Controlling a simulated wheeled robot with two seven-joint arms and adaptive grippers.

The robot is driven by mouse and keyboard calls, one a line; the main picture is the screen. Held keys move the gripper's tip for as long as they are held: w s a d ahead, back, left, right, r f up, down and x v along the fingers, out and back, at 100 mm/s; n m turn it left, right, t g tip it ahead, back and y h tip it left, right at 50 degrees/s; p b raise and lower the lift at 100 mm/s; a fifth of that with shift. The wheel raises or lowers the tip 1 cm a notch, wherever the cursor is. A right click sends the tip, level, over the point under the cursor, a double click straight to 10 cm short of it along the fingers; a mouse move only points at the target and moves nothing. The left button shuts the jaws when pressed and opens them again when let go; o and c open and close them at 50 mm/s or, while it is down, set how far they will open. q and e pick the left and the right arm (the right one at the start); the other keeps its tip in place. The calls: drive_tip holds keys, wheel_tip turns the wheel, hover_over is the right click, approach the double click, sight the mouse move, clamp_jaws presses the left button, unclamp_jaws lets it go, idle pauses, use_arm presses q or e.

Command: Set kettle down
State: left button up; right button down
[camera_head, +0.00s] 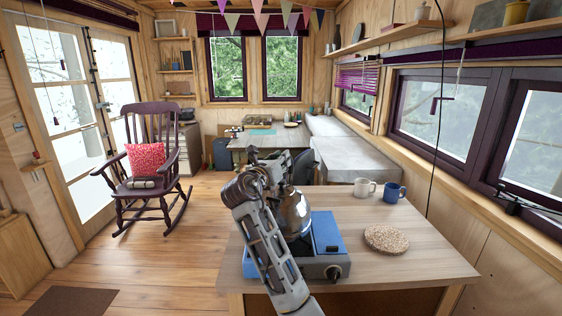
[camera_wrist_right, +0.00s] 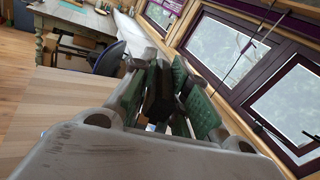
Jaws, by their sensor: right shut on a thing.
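The shiny metal kettle (camera_head: 293,213) shows in the head view at or just above the blue camping stove (camera_head: 325,236); my arm hides part of it, and I cannot tell whether its base touches the stove. My right gripper (camera_head: 282,165) is above the kettle, shut on its handle. In the right wrist view, the green-padded fingers of my right gripper (camera_wrist_right: 182,95) close around the dark kettle handle (camera_wrist_right: 158,95). A round cork mat (camera_head: 387,239) lies bare on the table, right of the stove. My left gripper is not in view.
The wooden table (camera_head: 425,262) holds a white mug (camera_head: 364,188) and a blue mug (camera_head: 395,193) behind the cork mat. The table right of the mat is clear. A windowed wall (camera_head: 440,110) runs along the right. A rocking chair (camera_head: 146,185) stands at left.

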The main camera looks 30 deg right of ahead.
drive_tip(key=shift+f, duration=0.15)
idle(1.1)
drive_tip(key=c, duration=1.5)
unclamp_jaws()
drive_tip(key=shift+o, duration=0.4)
drive_tip(key=shift+f, duration=0.2)
drive_tip(key=shift+o, duration=0.6)
drive_tip(key=shift+s+a, duration=0.1)
drive_tip(key=v, duration=1.1)
drive_tip(key=shift+s+a+f, duration=0.1)
drive_tip(key=shift+s+a, duration=0.1)
drive_tip(key=shift+a, duration=0.15)
